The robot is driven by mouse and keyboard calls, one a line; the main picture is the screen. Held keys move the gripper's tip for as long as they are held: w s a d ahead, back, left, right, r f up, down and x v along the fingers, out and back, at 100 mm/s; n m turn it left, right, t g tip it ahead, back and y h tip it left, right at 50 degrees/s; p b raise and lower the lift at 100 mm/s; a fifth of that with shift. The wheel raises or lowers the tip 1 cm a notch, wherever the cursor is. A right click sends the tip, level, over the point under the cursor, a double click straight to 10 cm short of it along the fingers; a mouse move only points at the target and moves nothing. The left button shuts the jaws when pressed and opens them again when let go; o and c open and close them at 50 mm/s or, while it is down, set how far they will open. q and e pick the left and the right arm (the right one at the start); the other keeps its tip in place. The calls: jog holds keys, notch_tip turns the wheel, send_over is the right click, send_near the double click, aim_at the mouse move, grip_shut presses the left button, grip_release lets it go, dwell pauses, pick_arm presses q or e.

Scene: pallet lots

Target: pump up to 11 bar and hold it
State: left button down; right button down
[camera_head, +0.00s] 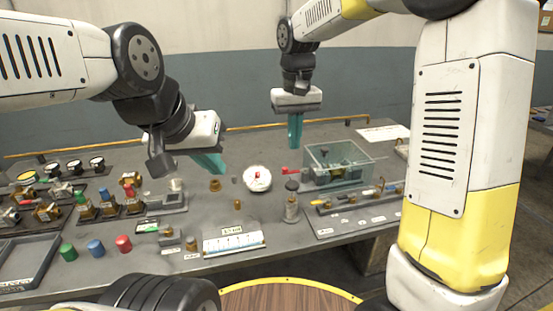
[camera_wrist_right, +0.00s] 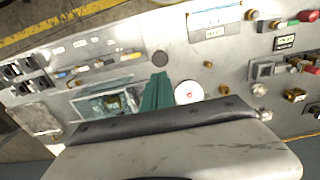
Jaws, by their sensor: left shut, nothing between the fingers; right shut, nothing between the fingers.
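A round white gauge (camera_head: 257,178) with a small red mark stands mid-table; its reading is too small to make out. It also shows in the right wrist view (camera_wrist_right: 189,91). A grey cylinder with a black knob (camera_head: 292,187) stands to its right and nearer. A red handle (camera_head: 291,170) sticks out left of a clear box (camera_head: 338,160) that covers some fittings. My right gripper (camera_head: 295,146) is shut and empty, pointing down above the table behind the red handle; its teal fingers show in the wrist view (camera_wrist_right: 157,92). My left gripper (camera_head: 219,170) is shut and empty, left of the gauge.
A white scale card (camera_head: 233,242) lies near the front edge. Green, blue and red knobs (camera_head: 96,249) and a grey tray (camera_head: 24,264) are at the front left. Brass valves (camera_head: 108,205) and several small gauges (camera_head: 75,167) stand at the left. Labelled fittings (camera_head: 355,204) line the right.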

aim_at(292, 184)
jog(key=r, duration=0.2)
jog(key=shift+w+a+r, duration=0.2)
jog(key=shift+w+r, duration=0.05)
jog(key=shift+r, duration=0.05)
notch_tip(292, 184, down, 14)
jog(key=shift+d+f, duration=0.1)
dwell(0.4)
jog(key=shift+s+f, duration=0.15)
jog(key=shift+f, duration=1.7)
jog(key=shift+r, duration=0.1)
